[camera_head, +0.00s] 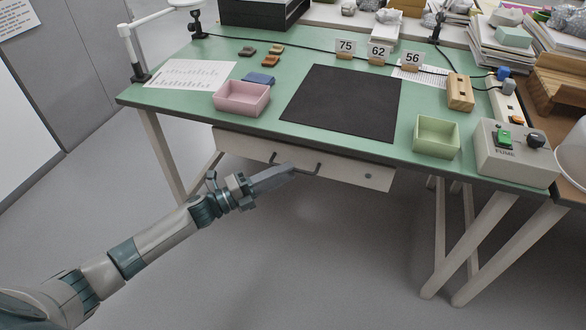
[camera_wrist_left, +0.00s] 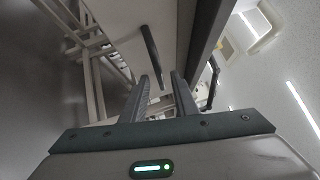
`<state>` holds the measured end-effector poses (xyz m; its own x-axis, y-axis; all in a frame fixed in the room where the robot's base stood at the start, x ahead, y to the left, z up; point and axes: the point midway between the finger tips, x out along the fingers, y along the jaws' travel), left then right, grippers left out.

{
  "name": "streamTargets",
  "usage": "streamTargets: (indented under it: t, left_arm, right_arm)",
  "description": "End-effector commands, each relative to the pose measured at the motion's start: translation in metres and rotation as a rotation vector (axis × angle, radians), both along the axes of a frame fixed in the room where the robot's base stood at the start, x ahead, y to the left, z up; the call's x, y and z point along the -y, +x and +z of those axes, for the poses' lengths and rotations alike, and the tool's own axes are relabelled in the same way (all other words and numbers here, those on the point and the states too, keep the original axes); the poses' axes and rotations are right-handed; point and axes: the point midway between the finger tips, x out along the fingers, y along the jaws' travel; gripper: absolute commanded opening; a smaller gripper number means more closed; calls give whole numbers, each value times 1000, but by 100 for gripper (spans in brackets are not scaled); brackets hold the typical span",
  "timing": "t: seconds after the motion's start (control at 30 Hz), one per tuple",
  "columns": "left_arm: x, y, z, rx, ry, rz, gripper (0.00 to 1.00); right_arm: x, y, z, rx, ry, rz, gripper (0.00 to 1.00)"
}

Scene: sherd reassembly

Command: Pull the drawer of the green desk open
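The green desk (camera_head: 270,120) has a white drawer (camera_head: 345,172) under its front edge, with a dark bar handle (camera_head: 318,170). The drawer front looks flush with the desk frame. My left gripper (camera_head: 290,170) is at the handle, in front of the drawer, and hides the middle of the bar. In the left wrist view, the two fingers (camera_wrist_left: 162,85) stand apart with a gap between them. A dark bar (camera_wrist_left: 150,52), apparently the handle, runs down towards the gap. I cannot tell whether it lies between the fingers. My right gripper is not in view.
On the desk are a pink tray (camera_head: 241,108), a black mat (camera_head: 345,108), a light green tray (camera_head: 437,152) and a grey fuse box (camera_head: 515,165). A small round lock (camera_head: 368,176) is on the drawer front. The floor before the desk is clear.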

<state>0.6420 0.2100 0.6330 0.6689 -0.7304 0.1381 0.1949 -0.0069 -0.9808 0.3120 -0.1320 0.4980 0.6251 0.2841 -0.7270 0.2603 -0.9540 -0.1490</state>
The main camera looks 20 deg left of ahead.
Motion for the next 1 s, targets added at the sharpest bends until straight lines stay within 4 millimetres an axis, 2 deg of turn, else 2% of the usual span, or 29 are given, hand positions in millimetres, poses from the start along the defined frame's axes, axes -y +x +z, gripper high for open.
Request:
streamTargets:
  t: [0.1, 0.3, 0.63, 0.67, 0.77, 1.0]
  left_arm:
    - [12, 11, 3, 1, -1, 0, 27]
    - [22, 20, 4, 0, 0, 0, 27]
    - [23, 21, 4, 0, 0, 0, 27]
    - [23, 21, 4, 0, 0, 0, 25]
    - [23, 21, 4, 0, 0, 0, 1]
    - [23, 21, 4, -1, 1, 0, 0]
  right_arm:
    - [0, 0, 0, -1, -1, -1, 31]
    - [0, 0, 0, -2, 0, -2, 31]
    - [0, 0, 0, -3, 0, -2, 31]
    - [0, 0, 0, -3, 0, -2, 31]
    - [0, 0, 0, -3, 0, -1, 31]
    - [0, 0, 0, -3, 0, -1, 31]
